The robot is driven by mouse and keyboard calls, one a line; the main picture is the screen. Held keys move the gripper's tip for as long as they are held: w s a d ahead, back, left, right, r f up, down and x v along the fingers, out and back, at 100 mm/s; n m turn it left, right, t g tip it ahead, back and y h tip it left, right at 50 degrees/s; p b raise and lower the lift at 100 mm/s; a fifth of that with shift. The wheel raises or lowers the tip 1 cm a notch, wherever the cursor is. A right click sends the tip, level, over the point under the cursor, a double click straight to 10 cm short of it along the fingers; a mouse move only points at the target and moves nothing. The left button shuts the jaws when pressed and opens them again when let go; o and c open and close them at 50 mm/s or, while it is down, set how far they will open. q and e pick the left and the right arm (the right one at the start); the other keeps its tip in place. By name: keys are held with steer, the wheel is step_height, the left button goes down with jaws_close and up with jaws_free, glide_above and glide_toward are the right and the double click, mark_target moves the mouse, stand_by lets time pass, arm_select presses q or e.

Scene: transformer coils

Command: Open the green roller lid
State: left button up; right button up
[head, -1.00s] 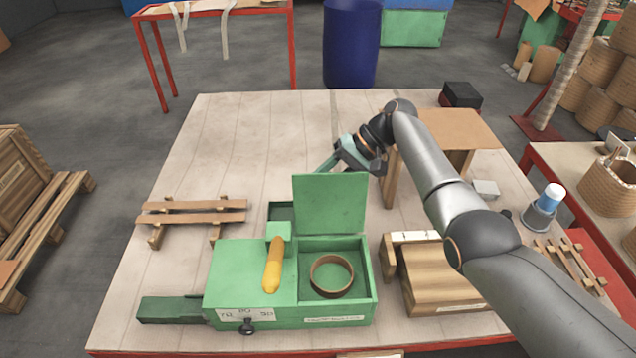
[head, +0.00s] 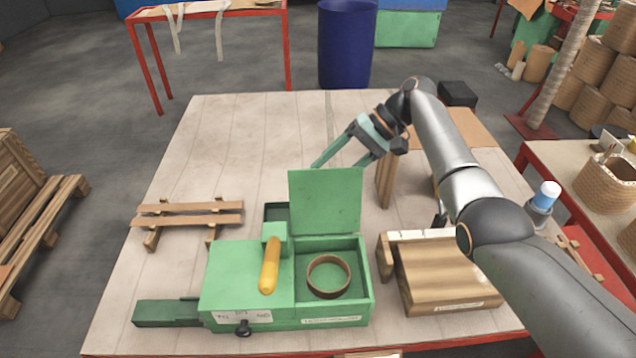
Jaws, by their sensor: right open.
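The green roller box (head: 237,277) stands at the front of the table. Its green lid (head: 325,203) stands upright at the back of the right compartment, which is uncovered. A brown ring (head: 328,277) lies inside that compartment. An orange-yellow handle (head: 269,266) sits on the box's left part. My right gripper (head: 336,166) is open and empty, behind and above the raised lid, with its fingers pointing down and left. It appears apart from the lid. My left gripper is not in view.
A wooden slatted rack (head: 190,214) lies left of the box. A wooden block (head: 440,275) stands close on the right, under my right arm. The table's back left is clear.

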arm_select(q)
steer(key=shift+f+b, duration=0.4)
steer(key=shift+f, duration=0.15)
arm_select(e)
steer(key=v, duration=0.7)
steer(key=shift+r, duration=0.1)
